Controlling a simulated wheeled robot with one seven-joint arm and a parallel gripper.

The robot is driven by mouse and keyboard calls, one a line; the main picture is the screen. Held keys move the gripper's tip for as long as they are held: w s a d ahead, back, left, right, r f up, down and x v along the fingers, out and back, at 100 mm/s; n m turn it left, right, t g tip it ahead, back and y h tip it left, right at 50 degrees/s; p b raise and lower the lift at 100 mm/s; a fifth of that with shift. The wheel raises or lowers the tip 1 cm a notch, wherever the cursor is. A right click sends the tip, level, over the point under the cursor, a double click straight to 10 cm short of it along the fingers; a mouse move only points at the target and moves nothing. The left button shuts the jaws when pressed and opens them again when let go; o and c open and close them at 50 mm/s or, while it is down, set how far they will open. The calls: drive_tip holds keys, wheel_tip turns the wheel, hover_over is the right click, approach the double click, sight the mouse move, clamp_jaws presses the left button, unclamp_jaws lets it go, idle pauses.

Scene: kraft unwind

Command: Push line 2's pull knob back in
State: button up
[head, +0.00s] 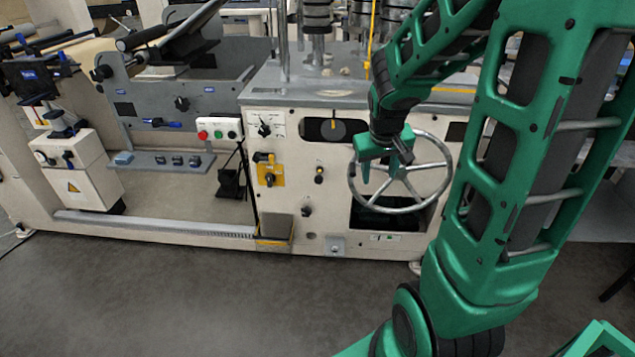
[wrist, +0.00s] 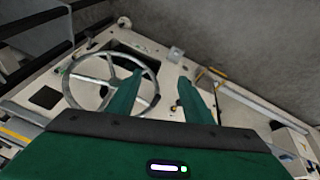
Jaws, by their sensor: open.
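The cream machine panel (head: 290,150) carries several small controls, and I cannot read a line number on any. A dark knob with a brassy collar (head: 319,175) and a black knob (head: 306,210) sit left of the handwheel. I cannot tell for sure which is line 2's pull knob, or how far either sticks out. My gripper (head: 383,172) is in front of the handwheel's upper left rim, right of both knobs. In the wrist view my gripper (wrist: 160,77) is open, with nothing between its two green fingers.
The spoked metal handwheel (head: 402,178) stands out from the panel close behind my gripper. A black selector (head: 264,130) and a yellow-plated switch (head: 268,170) are further left. A red and green button box (head: 219,129) is at the panel's left edge. The grey floor in front is clear.

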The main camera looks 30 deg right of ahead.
drive_tip(key=w+a+f+n+t, duration=0.1)
drive_tip(key=w+f+t, duration=0.2)
drive_tip(key=w+f, duration=0.5)
drive_tip(key=w+a+f+n+t, duration=0.15)
drive_tip(key=w+f, duration=0.25)
drive_tip(key=w, duration=0.7)
drive_tip(key=w+f+n+t, duration=0.1)
drive_tip(key=w+f+t, duration=0.3)
drive_tip(key=w+f, duration=0.45)
drive_tip(key=m+t+h, duration=0.4)
drive_tip(key=m+h, duration=0.3)
approach(318, 181)
drive_tip(key=shift+g, duration=0.25)
drive_tip(key=x, duration=1.1)
drive_tip(key=shift+r, duration=0.25)
